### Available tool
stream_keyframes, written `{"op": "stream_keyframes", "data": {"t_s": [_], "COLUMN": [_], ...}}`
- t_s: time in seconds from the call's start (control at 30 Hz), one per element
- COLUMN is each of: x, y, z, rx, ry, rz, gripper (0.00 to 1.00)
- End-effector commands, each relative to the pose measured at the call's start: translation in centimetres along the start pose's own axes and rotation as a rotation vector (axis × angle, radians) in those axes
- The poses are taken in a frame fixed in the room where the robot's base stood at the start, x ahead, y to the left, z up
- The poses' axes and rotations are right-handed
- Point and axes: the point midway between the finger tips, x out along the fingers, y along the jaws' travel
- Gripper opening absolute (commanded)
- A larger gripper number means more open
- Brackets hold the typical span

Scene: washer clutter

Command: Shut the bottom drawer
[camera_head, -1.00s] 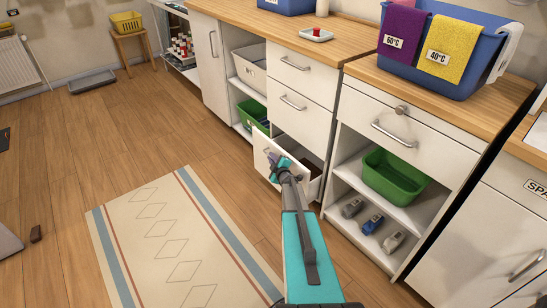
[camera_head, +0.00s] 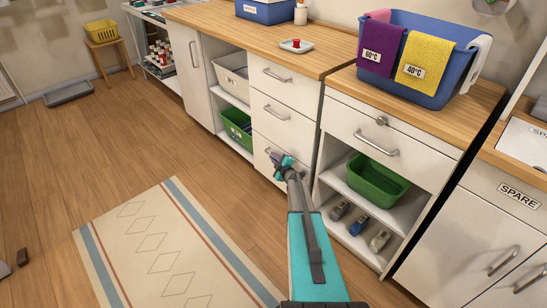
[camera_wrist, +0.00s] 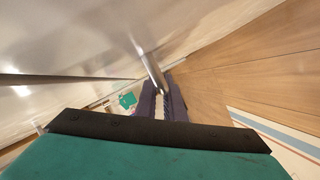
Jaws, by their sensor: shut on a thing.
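The bottom drawer (camera_head: 261,148) is the lowest white drawer of the unit below the wooden counter. Its front now looks flush, or nearly so, with the two drawers above, and no open inside shows. My gripper (camera_head: 277,159) is at this drawer's front and covers part of it. In the wrist view, my gripper's dark fingers (camera_wrist: 161,100) are closed around the metal drawer handle (camera_wrist: 150,66). Much of the drawer's lower right is hidden behind my arm in the head view, so a small gap cannot be ruled out.
Right of the drawers, an open shelf holds a green bin (camera_head: 377,181) and several small bottle-like things. Left of them, a cubby holds another green bin (camera_head: 237,128). A patterned rug (camera_head: 160,245) lies on the wooden floor, which is otherwise largely clear nearby.

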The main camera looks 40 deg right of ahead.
Motion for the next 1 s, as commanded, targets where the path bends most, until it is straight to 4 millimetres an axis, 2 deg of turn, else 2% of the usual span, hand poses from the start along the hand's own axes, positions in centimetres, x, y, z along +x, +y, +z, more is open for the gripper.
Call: {"op": "stream_keyframes", "data": {"t_s": [0.03,0.2,0.23,0.27,0.67,1.0], "x": [-0.1,0.1,0.1,0.2,-0.1,-3.0], "y": [0.8,0.8,0.8,0.8,0.6,0.3], "z": [1.1,0.7,0.7,0.6,0.3,-0.1], "rx": [0.003,0.002,0.002,0.002,0.003,0.001], "ry": [-0.021,-0.017,-0.016,-0.016,-0.013,-0.008], "rz": [0.009,0.009,0.009,0.009,0.007,0.004], "gripper": [0.0,0.0,0.14,0.16,0.16,0.16]}}
